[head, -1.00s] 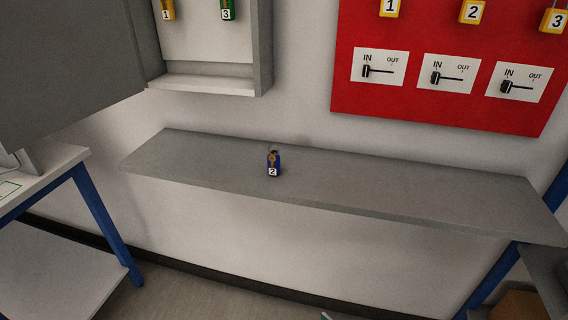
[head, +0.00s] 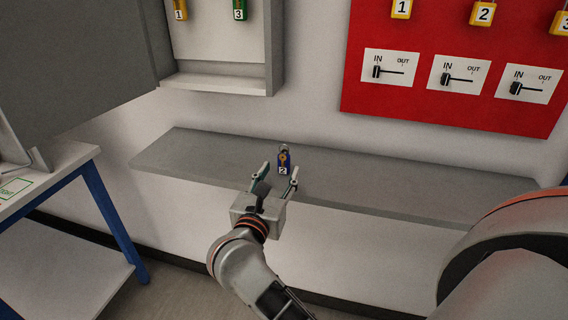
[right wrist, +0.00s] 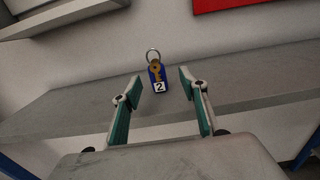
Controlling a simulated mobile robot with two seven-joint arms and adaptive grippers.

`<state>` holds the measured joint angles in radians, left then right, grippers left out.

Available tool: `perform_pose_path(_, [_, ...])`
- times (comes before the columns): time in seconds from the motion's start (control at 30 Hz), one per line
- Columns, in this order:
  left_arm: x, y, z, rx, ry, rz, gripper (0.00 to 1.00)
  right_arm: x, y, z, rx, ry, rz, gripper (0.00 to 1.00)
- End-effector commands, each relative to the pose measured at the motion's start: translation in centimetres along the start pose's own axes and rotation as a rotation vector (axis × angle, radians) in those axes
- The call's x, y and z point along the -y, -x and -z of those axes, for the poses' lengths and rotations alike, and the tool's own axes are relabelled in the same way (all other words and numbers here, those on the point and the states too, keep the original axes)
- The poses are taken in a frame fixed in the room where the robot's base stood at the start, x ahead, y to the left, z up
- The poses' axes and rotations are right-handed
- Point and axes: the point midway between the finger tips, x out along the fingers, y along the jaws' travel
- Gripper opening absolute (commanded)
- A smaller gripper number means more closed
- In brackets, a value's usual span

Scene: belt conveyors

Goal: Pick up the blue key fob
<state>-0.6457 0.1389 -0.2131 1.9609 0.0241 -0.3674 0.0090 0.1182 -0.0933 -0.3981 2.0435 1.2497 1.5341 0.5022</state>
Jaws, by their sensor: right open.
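The blue key fob (head: 283,161) carries a white label with the number 2, a brass-coloured key and a ring. It stands on the grey wall shelf (head: 390,183). My right gripper (head: 280,174) is open and empty, just in front of the fob, with its fingers pointing at it. In the right wrist view the fob (right wrist: 157,76) shows between and beyond the two fingertips (right wrist: 158,84), and neither finger appears to touch it. My left gripper is not in view.
A red board (head: 440,105) with IN/OUT switches and numbered yellow fobs hangs above the shelf. A grey open cabinet (head: 215,84) with a yellow and a green fob hangs at upper left. A blue-legged table (head: 95,195) stands at left. The shelf around the fob is clear.

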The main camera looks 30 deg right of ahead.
Motion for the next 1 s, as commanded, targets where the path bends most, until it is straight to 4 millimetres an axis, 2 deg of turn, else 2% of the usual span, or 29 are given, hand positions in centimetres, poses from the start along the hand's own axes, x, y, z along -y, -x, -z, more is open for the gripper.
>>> perform_pose_path(0.6, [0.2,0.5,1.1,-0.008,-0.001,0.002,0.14,-0.8,-7.1,0.5,-0.002,-0.004,0.003,0.43])
perform_pose_path(0.9, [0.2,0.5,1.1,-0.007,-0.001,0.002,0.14,-0.8,-7.6,0.6,-0.004,-0.004,0.002,0.43])
perform_pose_path(0.93, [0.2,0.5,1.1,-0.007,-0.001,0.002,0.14,-0.8,-7.6,0.6,-0.004,-0.004,0.002,0.4])
perform_pose_path(1.0, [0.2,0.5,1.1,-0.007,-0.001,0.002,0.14,-0.8,-7.6,0.6,-0.004,-0.003,0.002,0.22])
